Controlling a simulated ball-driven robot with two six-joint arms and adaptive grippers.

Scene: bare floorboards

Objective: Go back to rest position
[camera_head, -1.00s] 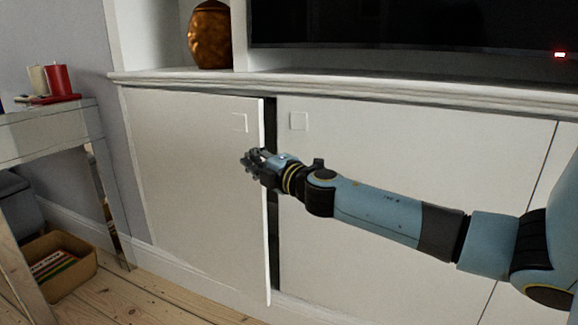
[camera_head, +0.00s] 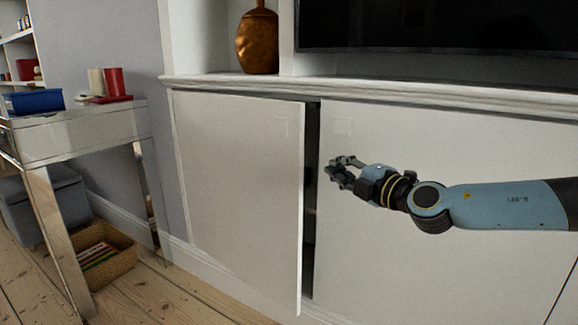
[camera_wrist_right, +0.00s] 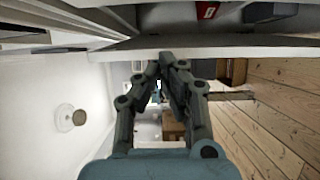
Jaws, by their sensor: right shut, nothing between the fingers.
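My right gripper (camera_head: 342,168) is at the end of my blue right arm, which comes in from the right in the head view. It is in front of the white cabinet, to the right of the dark gap beside the cabinet door (camera_head: 238,195). The door stands slightly open. In the right wrist view my right gripper (camera_wrist_right: 168,62) has its fingertips together with nothing between them. My left gripper is in neither view.
A mirrored side table (camera_head: 75,137) with a blue box (camera_head: 33,102) and red candle (camera_head: 115,82) stands at the left. A basket (camera_head: 112,262) is under it. A copper vase (camera_head: 257,42) stands above the cabinet. Floorboards (camera_head: 165,300) are bare in front.

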